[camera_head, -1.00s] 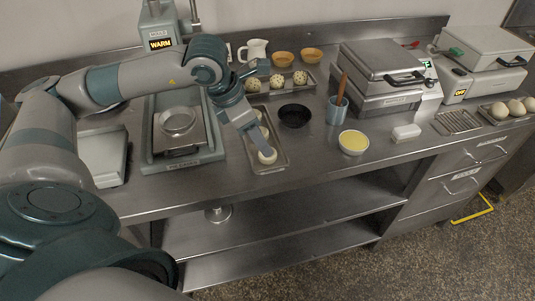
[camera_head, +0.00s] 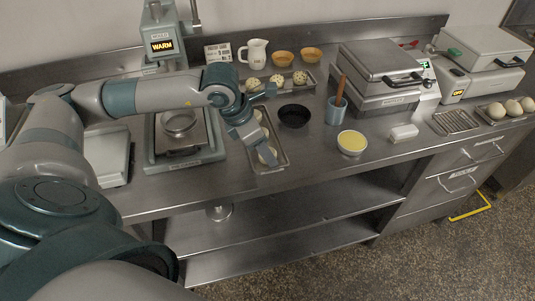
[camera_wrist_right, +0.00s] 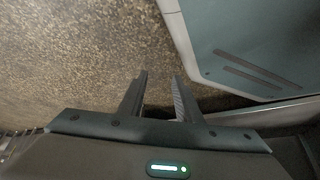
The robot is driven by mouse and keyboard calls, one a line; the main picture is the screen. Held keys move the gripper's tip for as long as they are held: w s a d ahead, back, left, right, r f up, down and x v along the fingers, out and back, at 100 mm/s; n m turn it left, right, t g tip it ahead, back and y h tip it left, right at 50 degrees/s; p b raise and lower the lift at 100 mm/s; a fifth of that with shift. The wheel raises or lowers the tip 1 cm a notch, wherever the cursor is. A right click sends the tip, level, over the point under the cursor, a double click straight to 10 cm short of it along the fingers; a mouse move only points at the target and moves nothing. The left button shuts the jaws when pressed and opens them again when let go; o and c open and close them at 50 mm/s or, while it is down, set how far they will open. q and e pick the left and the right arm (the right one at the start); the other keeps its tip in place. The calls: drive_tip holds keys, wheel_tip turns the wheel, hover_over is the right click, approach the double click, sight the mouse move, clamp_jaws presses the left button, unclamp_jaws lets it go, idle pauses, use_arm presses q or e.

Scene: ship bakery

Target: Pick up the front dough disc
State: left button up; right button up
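The front dough disc (camera_head: 271,159) is pale and round. It lies at the near end of a narrow metal tray (camera_head: 283,163). More pale dough discs (camera_head: 258,115) lie behind it in the same tray, partly hidden by my left arm. My left gripper (camera_head: 264,150) points down at the front disc, its fingertips at the disc and covering part of it. I cannot tell whether the fingers grip it. My right gripper (camera_wrist_right: 160,78) is open and empty in the right wrist view, above speckled floor.
A black bowl (camera_head: 294,116) stands right of the tray, with a blue utensil cup (camera_head: 336,112) and a bowl of yellow liquid (camera_head: 352,143) beyond. A press with a metal ring (camera_head: 179,122) stands to the left. Another tray (camera_head: 305,86) holds speckled balls behind.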

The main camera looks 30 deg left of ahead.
drive_tip(key=shift+w+a+r, duration=0.1)
drive_tip(key=shift+w+a, duration=0.05)
use_arm(q)
drive_tip(key=c, duration=0.8)
drive_tip(key=shift+c, duration=0.2)
drive_tip(key=shift+r, duration=0.1)
